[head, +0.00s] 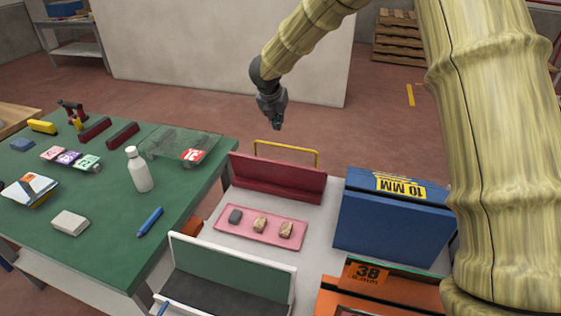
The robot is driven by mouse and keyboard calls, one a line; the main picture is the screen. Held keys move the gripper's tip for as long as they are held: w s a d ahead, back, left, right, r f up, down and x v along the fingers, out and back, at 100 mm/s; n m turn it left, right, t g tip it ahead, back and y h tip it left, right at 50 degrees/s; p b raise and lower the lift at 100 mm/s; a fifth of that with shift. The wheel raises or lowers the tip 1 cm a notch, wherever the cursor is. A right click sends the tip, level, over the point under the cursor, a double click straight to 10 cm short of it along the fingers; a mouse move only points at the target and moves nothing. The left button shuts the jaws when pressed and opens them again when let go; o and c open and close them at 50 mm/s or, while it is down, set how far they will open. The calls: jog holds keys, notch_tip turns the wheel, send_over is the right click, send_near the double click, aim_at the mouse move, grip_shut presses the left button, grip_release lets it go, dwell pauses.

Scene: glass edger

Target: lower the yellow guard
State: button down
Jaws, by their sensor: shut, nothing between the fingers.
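The yellow guard, seen as a thin yellow bar frame (286,146), stands raised just behind a dark red upright panel (275,180). Its lower part is hidden by that panel. My gripper (276,124) points down and appears just above the guard's left end in the picture. Its fingers are closed with nothing between them, and I see a small gap between it and the guard. I cannot tell how far apart they are in depth.
A blue machine (388,222) labelled 10 MM stands right of the guard. A pink tray (233,216) with three small stones lies in front. A green-topped table (110,222) at left holds a white bottle (139,172) and a clear sheet (170,143). Floor behind the guard is open.

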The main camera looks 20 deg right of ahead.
jog(key=s+b+x, duration=0.1)
jog(key=b+x, duration=0.1)
jog(key=x, duration=0.5)
jog(key=s+a+f+b+x, duration=0.1)
jog(key=b+x, duration=0.2)
jog(key=x, duration=0.5)
jog(key=shift+f, duration=0.5)
jog(key=shift+s+d+r+p, duration=0.1)
jog(key=shift+d+r+p, duration=0.1)
jog(key=shift+p, duration=0.3)
jog(key=shift+a, duration=0.1)
